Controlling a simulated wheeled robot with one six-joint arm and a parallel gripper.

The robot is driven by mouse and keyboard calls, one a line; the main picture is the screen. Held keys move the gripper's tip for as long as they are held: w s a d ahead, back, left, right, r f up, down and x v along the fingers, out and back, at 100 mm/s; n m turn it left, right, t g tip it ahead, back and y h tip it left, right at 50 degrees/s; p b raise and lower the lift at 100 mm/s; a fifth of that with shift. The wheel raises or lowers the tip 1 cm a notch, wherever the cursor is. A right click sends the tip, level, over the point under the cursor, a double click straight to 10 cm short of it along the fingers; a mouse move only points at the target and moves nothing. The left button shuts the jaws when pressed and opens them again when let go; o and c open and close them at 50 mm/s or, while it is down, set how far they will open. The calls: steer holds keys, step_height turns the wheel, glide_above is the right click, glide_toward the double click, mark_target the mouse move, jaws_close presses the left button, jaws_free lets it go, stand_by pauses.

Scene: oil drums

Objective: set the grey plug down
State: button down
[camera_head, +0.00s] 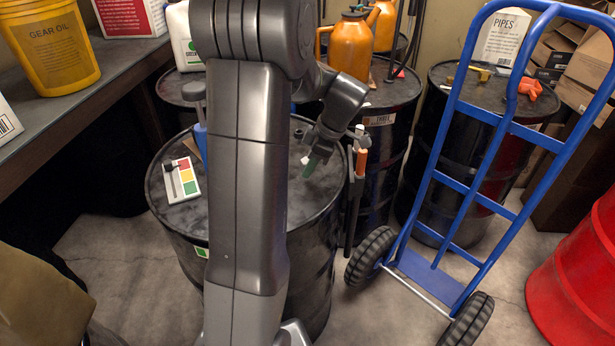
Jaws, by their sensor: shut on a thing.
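My gripper (311,163) points down over the right part of the near black drum's top (305,205), partly behind my own arm. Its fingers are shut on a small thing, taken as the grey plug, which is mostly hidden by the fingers. A green patch and a small pale spot show at the fingertips. I cannot tell whether the plug touches the drum top. A small dark fitting shows on the drum top just left of the gripper.
A white card with coloured squares (182,180) lies on the drum's left side. A tool with an orange part (361,163) hangs at its right rim. A blue hand truck (450,170) and more black drums stand right and behind. A red drum (585,270) is far right.

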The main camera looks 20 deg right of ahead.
steer(key=shift+f, duration=2.05)
steer(key=shift+f, duration=0.1)
steer(key=c, duration=1.1)
jaws_free()
steer(key=shift+o, duration=0.2)
steer(key=shift+r, duration=0.3)
steer(key=v, duration=1.1)
steer(key=shift+s+r, duration=0.15)
steer(key=shift+r, duration=0.15)
